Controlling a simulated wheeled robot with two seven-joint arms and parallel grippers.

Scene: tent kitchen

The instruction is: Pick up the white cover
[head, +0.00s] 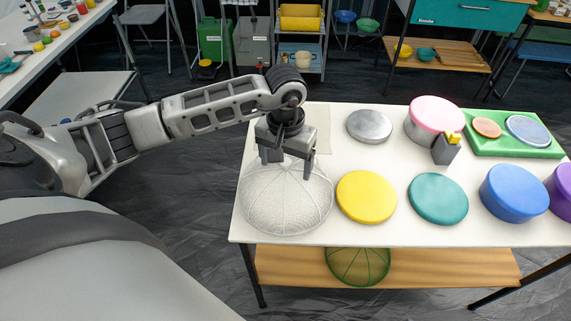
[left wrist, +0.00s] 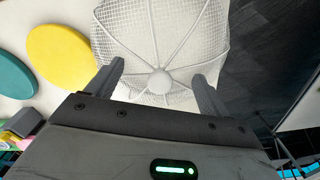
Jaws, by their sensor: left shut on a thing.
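The white cover (head: 285,205) is a mesh dome with ribs, at the left end of the white table in the head view. It also shows in the left wrist view (left wrist: 160,40), with a round white knob (left wrist: 160,82) at its top. My left gripper (head: 287,160) is over the top of the cover, with its fingers pointing down. In the left wrist view its two fingers (left wrist: 160,85) stand on either side of the knob, and the gripper is shut on the cover. I cannot tell whether the cover's rim touches the table. My right gripper is not in view.
On the white table (head: 335,230) a yellow disc (head: 366,197) lies just right of the cover. A teal disc (head: 438,198), a grey lid (head: 369,126), a pink-topped round box (head: 434,118) and a blue round box (head: 514,192) stand further right. A green mesh dome (head: 357,267) sits on the lower shelf.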

